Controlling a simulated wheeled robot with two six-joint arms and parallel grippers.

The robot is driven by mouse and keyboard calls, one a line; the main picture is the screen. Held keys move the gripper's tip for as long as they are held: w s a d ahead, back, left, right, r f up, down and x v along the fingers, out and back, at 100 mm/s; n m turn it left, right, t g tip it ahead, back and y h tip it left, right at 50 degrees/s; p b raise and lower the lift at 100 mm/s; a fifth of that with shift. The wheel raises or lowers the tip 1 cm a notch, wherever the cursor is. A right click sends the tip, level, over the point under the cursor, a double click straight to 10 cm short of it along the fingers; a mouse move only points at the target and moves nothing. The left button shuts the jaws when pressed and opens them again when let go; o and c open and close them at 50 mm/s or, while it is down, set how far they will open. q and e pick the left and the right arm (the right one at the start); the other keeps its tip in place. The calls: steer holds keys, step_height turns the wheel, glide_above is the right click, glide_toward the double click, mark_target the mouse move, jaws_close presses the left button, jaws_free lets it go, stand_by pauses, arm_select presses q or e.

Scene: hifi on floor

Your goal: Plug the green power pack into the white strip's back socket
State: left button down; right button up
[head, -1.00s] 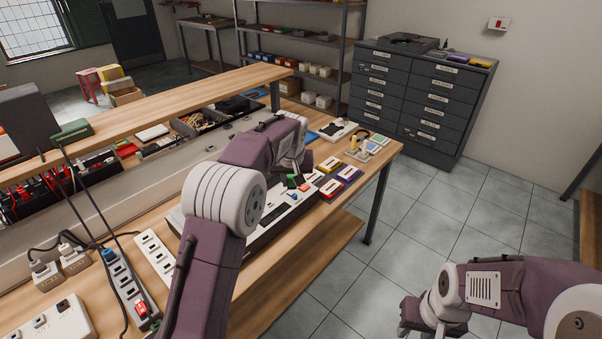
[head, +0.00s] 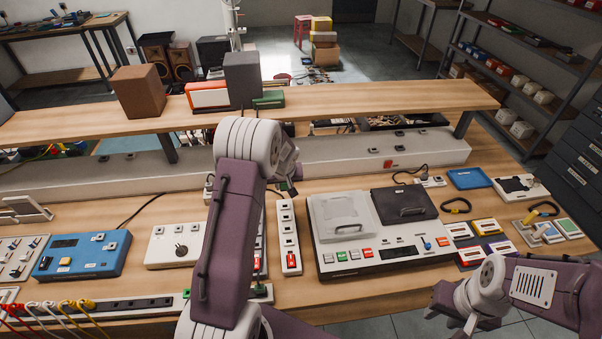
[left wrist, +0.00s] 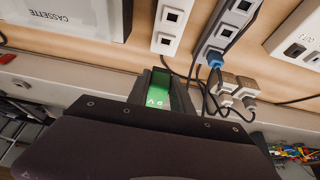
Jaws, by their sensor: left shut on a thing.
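The green power pack (left wrist: 158,92) is between the fingers of my left gripper (left wrist: 160,98) in the left wrist view. In the head view my left gripper (head: 287,186) is beyond the back end of the white strip (head: 287,222), with a small part of the green pack showing. The white strip also shows in the left wrist view (left wrist: 178,14), its back socket empty and apart from the pack. The pack's prongs are hidden. My right gripper (head: 450,308) is at the bench's front right; its fingers are unclear.
A grey strip (left wrist: 214,38) with a blue plug (left wrist: 215,58) and adapters (left wrist: 236,88) with cables lies beside the white strip. The large hi-fi deck (head: 373,256) stands close on the right. A raised shelf (head: 350,103) runs behind.

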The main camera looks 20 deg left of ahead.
arm_select(q)
steer(key=shift+s+a+r, duration=0.15)
steer(key=shift+s+r, duration=0.1)
steer(key=shift+r, duration=0.05)
steer(key=shift+b+x, duration=0.65)
steer(key=shift+x, duration=0.3)
steer(key=f+b, duration=0.2)
steer(key=f, duration=0.1)
steer(key=f+b, duration=0.3)
steer(key=shift+s+d+f, duration=0.1)
steer(key=shift+d+f, duration=0.15)
steer(key=shift+r, duration=0.1)
steer(key=shift+s+d, duration=0.1)
steer(key=shift+s, duration=0.05)
steer(key=shift+f+b, duration=0.85)
steer(key=shift+b, duration=0.35)
stand_by(0.6)
steer(key=shift+f+b, duration=0.2)
steer(key=shift+b, duration=0.5)
stand_by(2.5)
